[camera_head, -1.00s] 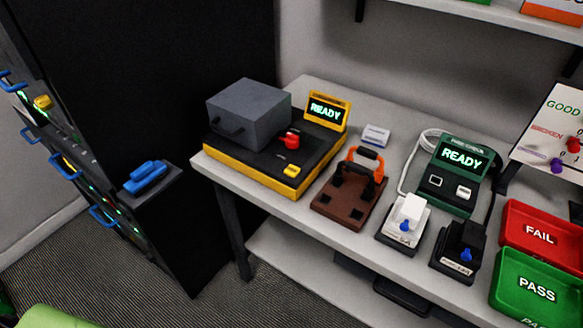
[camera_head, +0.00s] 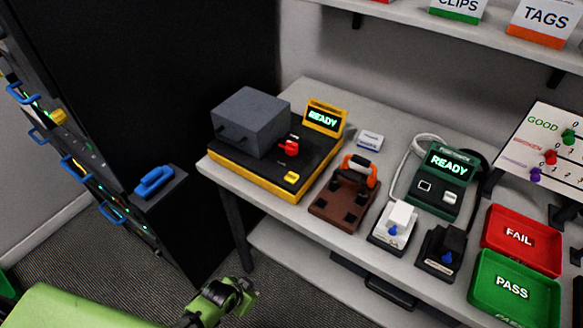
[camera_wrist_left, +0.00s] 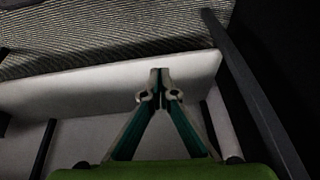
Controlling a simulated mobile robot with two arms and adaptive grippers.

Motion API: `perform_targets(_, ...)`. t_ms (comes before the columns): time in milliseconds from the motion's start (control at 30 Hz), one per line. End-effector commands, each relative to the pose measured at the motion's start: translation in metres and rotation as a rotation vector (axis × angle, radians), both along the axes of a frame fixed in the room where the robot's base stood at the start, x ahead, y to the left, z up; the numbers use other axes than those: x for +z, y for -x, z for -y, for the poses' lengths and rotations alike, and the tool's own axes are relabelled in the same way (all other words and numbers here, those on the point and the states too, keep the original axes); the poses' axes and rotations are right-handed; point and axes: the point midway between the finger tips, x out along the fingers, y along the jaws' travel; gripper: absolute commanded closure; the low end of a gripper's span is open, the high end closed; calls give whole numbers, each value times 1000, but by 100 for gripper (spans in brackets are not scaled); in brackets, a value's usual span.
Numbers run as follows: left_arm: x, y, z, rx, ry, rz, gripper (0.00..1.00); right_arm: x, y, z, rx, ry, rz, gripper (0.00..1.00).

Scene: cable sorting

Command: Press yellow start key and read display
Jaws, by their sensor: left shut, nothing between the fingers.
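The yellow-and-black tester (camera_head: 262,162) stands at the left end of the bench, with a grey box and a red lever on top. Its yellow key (camera_head: 291,177) is on the front right corner of its top. Its display (camera_head: 323,116) reads READY in green. My left gripper (camera_head: 243,290) is low in front of the bench, left of the drawer and well below the key. In the left wrist view my left gripper (camera_wrist_left: 159,76) is shut and empty, against a pale shelf surface. My right gripper is not in view.
A green tester (camera_head: 443,180), also reading READY, stands right of a brown block with a handle (camera_head: 347,197). Red FAIL (camera_head: 519,236) and green PASS (camera_head: 512,289) trays lie at the right. A dark cabinet with blue handles (camera_head: 153,181) stands left. The bench's front edge lies between gripper and tester.

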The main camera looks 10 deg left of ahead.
Motion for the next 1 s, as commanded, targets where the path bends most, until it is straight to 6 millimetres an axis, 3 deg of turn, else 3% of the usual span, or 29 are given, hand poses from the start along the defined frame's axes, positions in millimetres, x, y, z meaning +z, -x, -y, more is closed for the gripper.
perform_targets(33,29,-15,5,-22,7,24,100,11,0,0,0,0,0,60)
perform_targets(300,150,-64,41,-154,37,114,100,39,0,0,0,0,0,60)
perform_targets(500,240,-78,70,-270,56,176,100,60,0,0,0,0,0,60)
perform_targets(700,322,-75,96,-395,64,230,100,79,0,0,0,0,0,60)
perform_targets(767,348,-71,104,-438,64,247,100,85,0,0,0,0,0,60)
perform_targets(1000,402,-124,115,-726,4,385,100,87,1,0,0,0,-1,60)
